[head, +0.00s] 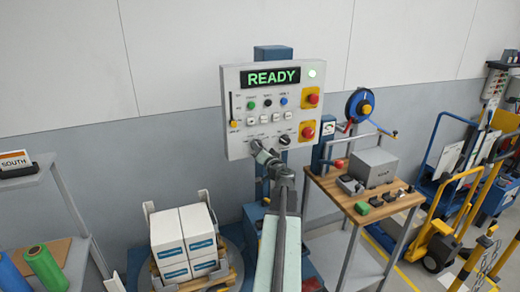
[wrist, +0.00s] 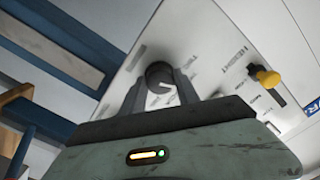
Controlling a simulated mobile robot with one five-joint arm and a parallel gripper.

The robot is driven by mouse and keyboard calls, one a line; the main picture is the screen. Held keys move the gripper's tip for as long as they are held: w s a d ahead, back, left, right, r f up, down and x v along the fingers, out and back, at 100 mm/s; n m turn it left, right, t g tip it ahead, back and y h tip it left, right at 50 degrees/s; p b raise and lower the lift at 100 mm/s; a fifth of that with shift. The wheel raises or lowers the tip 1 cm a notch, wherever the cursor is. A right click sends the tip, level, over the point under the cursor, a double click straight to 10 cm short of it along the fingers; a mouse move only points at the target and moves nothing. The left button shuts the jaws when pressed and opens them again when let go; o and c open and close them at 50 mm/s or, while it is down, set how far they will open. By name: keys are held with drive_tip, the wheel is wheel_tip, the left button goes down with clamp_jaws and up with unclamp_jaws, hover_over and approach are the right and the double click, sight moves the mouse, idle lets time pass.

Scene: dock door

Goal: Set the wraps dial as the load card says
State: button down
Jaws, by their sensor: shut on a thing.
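The grey-white control panel (head: 240,137) stands upright with a lit READY display (head: 273,78). My gripper (head: 256,147) is at its lower left. In the wrist view, my gripper (wrist: 165,92) is shut on a dark round dial (wrist: 158,73), a finger on each side. The dial has a white pointer mark toward the picture's right; its printed labels are too small to read, so I cannot tell whether it is the wraps dial. In the head view my gripper hides this dial. A second black dial (head: 285,141) sits to its right. I cannot make out a load card.
A yellow slider knob (head: 234,124) is close to the held dial; it also shows in the wrist view (wrist: 267,78). Two red buttons (head: 312,98) (head: 307,132) are on the panel's right. Stacked boxes (head: 183,240) stand below left, and a wooden bench (head: 390,211) at right.

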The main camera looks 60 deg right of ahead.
drive_tip(key=shift+s, duration=0.1)
drive_tip(key=c, duration=0.9)
unclamp_jaws()
drive_tip(key=v, duration=0.7)
drive_tip(key=shift+s+a, duration=0.25)
